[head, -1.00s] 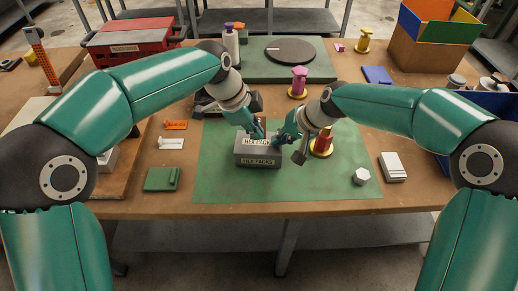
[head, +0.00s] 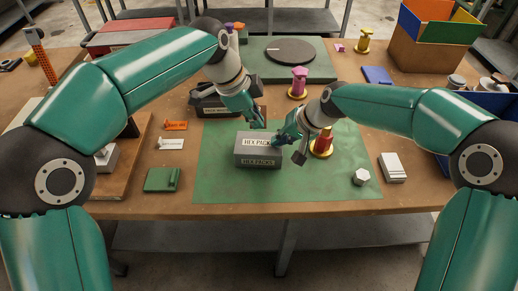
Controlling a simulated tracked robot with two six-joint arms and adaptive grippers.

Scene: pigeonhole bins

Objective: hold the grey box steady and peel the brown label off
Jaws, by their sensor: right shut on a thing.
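The grey box (head: 258,162) stands on the green mat in the middle of the table. A pale label (head: 256,142) reading HEX PACK is on its top, its right end covered by my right gripper. A second label (head: 257,162) is on the front face. I cannot make out a clearly brown label. My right gripper (head: 278,142) is shut on the grey box at its upper right edge. My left gripper (head: 258,123) is above and behind the box, apart from it; its fingers are too small to read as open or shut.
A red and yellow spool (head: 322,143) stands right of my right gripper. A white hex piece (head: 361,177) and a green block (head: 162,179) lie to the sides. The mat's front (head: 300,183) is clear.

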